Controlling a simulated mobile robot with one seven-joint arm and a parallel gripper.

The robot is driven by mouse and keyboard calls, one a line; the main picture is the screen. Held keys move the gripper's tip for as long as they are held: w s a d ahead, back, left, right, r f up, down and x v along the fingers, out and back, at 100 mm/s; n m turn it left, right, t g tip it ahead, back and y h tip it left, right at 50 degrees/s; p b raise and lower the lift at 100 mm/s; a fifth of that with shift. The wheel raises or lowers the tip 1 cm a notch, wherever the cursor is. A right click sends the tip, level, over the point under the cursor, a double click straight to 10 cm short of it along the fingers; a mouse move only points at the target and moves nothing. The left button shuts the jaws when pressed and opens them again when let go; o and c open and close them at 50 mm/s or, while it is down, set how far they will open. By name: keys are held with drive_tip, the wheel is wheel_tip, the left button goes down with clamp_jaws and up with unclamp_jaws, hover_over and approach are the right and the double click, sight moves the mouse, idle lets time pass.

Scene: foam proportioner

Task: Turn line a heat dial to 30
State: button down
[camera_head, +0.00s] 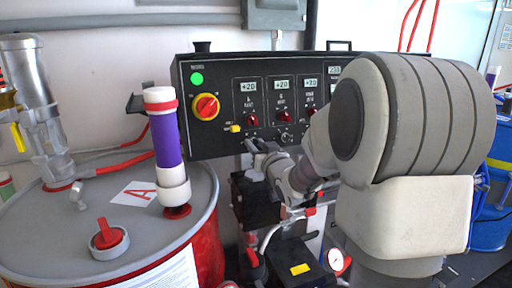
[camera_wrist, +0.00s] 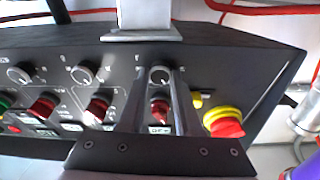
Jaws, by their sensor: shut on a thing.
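The black control panel (camera_head: 222,142) has a column at left with a display (camera_head: 249,87) that seems to read +20 and a red knob (camera_head: 252,119). The small label there looks like A, but its words are too small to read. My gripper (camera_head: 257,146) is at the panel below that red knob. In the wrist view, the fingers of my gripper (camera_wrist: 160,82) are shut on a small black dial with a pale rim (camera_wrist: 159,75). The red knob shows between the fingers (camera_wrist: 158,109). The dial's scale and pointer are not readable.
A red and yellow main switch (camera_head: 206,106) and a small yellow switch (camera_head: 235,128) sit left of my gripper. Other red and black knobs are close by. A red drum (camera_head: 205,245) with a purple pump tube (camera_head: 167,135) stands at left. My arm hides the panel's right part.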

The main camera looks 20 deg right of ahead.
drive_tip(key=n+y+b, duration=0.1)
drive_tip(key=n+b, duration=0.1)
drive_tip(key=n, duration=0.1)
drive_tip(key=shift+f, duration=0.15)
drive_tip(key=n+b, duration=0.2)
drive_tip(key=n, duration=0.1)
drive_tip(key=shift+n+y, duration=0.3)
drive_tip(key=n, duration=0.4)
drive_tip(key=n+g+y+b, duration=0.1)
drive_tip(key=n, duration=0.1)
drive_tip(key=shift+d+r, duration=0.1)
drive_tip(key=shift+r, duration=0.15)
drive_tip(key=shift+n, duration=0.3)
drive_tip(key=c, duration=0.6)
unclamp_jaws()
drive_tip(key=shift+s, duration=0.15)
